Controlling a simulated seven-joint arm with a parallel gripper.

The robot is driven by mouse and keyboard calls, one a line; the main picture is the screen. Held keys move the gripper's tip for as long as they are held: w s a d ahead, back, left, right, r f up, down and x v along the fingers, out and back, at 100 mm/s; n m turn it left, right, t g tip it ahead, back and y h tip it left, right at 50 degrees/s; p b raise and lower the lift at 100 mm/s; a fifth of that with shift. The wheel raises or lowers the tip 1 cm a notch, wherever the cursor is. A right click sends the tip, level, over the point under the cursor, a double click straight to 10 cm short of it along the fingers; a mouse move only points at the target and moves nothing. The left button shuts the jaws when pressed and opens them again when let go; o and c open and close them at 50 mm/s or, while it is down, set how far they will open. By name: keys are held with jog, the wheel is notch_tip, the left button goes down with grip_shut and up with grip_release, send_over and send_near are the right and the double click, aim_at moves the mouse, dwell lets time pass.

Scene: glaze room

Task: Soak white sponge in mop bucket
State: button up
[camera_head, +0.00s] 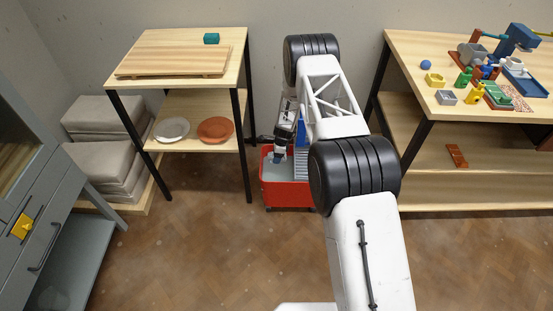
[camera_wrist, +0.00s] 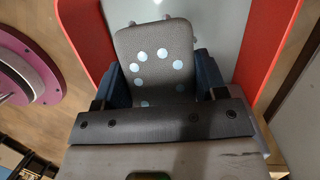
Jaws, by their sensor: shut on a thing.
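The red mop bucket (camera_head: 289,195) stands on the floor between the shelf and the table, with a grey inside and a grey-blue slatted part at its right. My gripper (camera_head: 279,156) reaches down over its left part. In the wrist view, my gripper (camera_wrist: 164,84) has its dark blue fingers on either side of a grey-brown block (camera_wrist: 160,62) with pale round spots, held between them. It looks like the sponge, though not white here. Red bucket walls (camera_wrist: 268,45) rise around it, with a pale grey surface beyond. I cannot tell whether the block touches that surface.
A table (camera_head: 405,75) with small coloured objects stands at right. The floor before the bucket is clear.

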jog(key=shift+a+v, duration=0.15)
jog(key=shift+v, duration=0.7)
jog(key=shift+a+v, duration=0.2)
jog(key=shift+v, duration=0.6)
jog(key=shift+s+r, duration=0.15)
jog(key=shift+s, duration=0.05)
